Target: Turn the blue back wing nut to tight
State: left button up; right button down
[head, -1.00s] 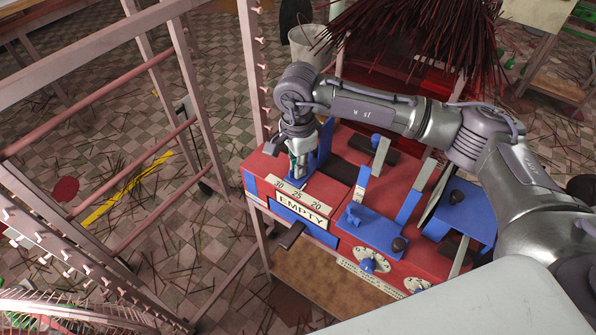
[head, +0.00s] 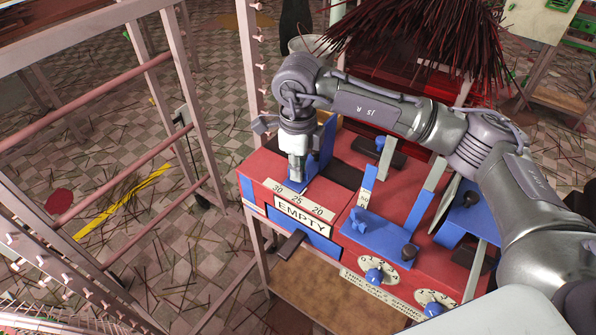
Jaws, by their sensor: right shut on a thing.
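My right gripper (head: 297,178) points down at the back left of the red machine (head: 265,165), beside an upright blue plate (head: 324,145). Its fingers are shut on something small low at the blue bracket. The fingers hide it; from its place I take it to be the blue back wing nut. Another blue wing nut (head: 359,220) is in plain sight on the flat blue plate (head: 378,236) nearer the front, apart from the gripper. My left gripper is not in view.
A scale strip (head: 298,201) and an EMPTY sign (head: 303,217) lie just in front of the gripper. A dial (head: 375,275) is on the front face. A pink metal rack (head: 195,115) stands close on the left. Dark red incense sticks (head: 420,40) stand behind the arm.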

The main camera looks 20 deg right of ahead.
jog(key=shift+m, duration=0.8)
jog(key=shift+r+b, duration=0.1)
jog(key=shift+b, duration=0.2)
jog(key=c, duration=1.3)
grip_release()
notch_tip(320, 180, up, 12)
